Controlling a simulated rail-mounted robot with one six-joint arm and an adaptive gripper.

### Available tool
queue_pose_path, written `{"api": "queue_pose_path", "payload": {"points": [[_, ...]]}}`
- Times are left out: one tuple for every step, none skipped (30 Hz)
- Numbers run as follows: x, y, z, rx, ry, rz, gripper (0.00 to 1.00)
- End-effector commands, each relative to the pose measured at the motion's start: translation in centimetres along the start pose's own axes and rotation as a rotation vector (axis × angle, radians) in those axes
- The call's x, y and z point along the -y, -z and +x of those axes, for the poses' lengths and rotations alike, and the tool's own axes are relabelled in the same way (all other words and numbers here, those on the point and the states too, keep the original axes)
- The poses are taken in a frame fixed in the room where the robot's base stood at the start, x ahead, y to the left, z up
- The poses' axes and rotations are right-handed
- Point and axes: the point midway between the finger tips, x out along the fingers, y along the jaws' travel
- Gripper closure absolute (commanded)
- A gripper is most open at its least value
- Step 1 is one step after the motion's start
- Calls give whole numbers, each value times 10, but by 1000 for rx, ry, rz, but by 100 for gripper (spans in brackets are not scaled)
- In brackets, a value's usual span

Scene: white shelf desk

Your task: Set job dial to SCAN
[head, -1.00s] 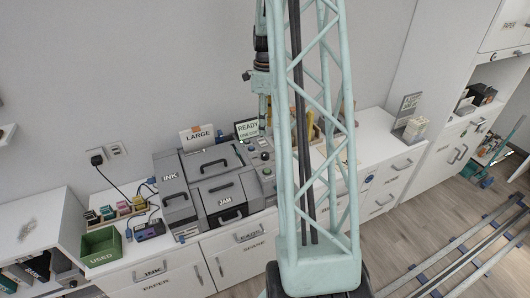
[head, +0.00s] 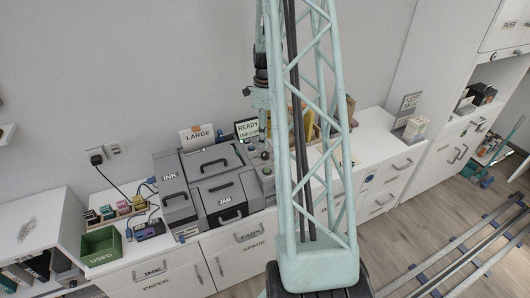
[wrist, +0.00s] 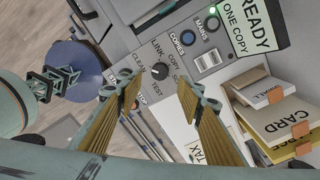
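The job dial (wrist: 159,71) is a small black knob on the grey control panel in the wrist view. Labels around it read CLEAN, LINK, COPY and TEST; one starting with SC is partly covered by my right finger. I cannot tell surely where its pointer points. My gripper (wrist: 159,95) is open, its two ribbed tan fingers apart on either side of the dial in the picture. Nothing is between them, and contact with the dial does not show.
Stacked trays marked CARD (wrist: 290,125) stand at right. The grey machine (head: 216,180) sits on the white counter.

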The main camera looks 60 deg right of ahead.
Motion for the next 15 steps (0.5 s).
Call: {"api": "queue_pose_path", "payload": {"points": [[-1, 0, 6, -1, -2, 0, 66], [0, 0, 10, -1, -2, 0, 66], [0, 0, 15, -1, -1, 0, 66], [0, 0, 19, -1, -2, 0, 66], [-1, 0, 22, -1, -2, 0, 66], [0, 0, 27, -1, -2, 0, 66], [0, 0, 30, 0, -1, 0, 66], [0, 0, 33, 0, -1, 0, 66], [0, 0, 38, 0, -1, 0, 66], [0, 0, 41, 0, -1, 0, 66], [0, 0, 45, -1, -2, 0, 66], [0, 0, 49, -1, -2, 0, 66], [0, 0, 52, 0, -1, 0, 66], [0, 0, 55, 0, 0, 0, 66], [0, 0, 58, 0, 0, 0, 66]]}}
